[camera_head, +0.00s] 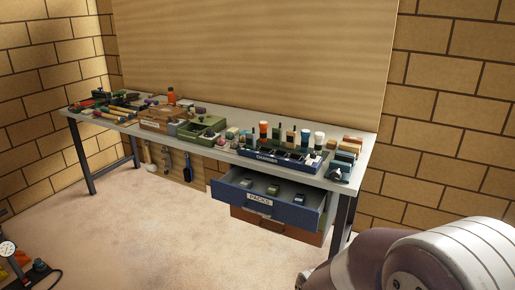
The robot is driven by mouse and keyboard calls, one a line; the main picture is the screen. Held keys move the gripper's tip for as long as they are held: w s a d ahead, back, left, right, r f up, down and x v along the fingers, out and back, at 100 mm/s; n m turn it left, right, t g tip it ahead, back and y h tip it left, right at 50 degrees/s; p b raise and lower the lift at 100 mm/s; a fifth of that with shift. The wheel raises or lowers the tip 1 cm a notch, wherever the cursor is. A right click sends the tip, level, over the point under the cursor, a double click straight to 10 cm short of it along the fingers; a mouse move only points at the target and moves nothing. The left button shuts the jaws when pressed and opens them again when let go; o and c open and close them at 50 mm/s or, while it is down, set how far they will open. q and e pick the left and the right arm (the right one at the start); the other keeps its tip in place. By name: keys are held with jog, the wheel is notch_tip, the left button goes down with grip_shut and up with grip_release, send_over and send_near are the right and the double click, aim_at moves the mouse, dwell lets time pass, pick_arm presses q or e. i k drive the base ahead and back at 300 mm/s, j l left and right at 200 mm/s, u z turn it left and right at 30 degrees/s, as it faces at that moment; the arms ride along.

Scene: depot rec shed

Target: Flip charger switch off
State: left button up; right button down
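The charger (267,157) is a long dark blue strip with a white label on its front, near the right end of the workbench (231,117). Several upright tools, some with orange or white tops, stand in and behind it. A small dark blue box (341,175) with a pale front sits to its right by the bench's front corner. The charger's switch is too small to make out, so its position cannot be told. Neither gripper is in view. A white and dark rounded part at the lower right looks like my own arm.
A blue drawer (244,200) labelled PACKS stands open below the charger, jutting forward with a few small packs inside. A reddish drawer (280,230) is beneath it. Green trays (203,130) and many tools crowd the bench leftward. A gauge (7,249) stands at lower left. The middle floor is clear.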

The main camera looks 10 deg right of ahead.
aim_at(308, 162)
jog(key=i+l+u, duration=0.25)
jog(key=i+l, duration=0.15)
jog(key=l, duration=0.2)
jog(key=i+l+u, duration=0.1)
jog(key=l, duration=0.25)
jog(key=i+l+u, duration=0.25)
jog(key=i+l, duration=0.15)
jog(key=l, duration=0.3)
jog(key=i+l+u, duration=0.15)
jog(key=l, duration=0.25)
jog(key=i+l+u, duration=0.1)
jog(key=l, duration=0.3)
jog(key=i+l, duration=0.15)
jog(key=l, duration=0.25)
jog(key=i+l, duration=0.1)
jog(key=l, duration=0.3)
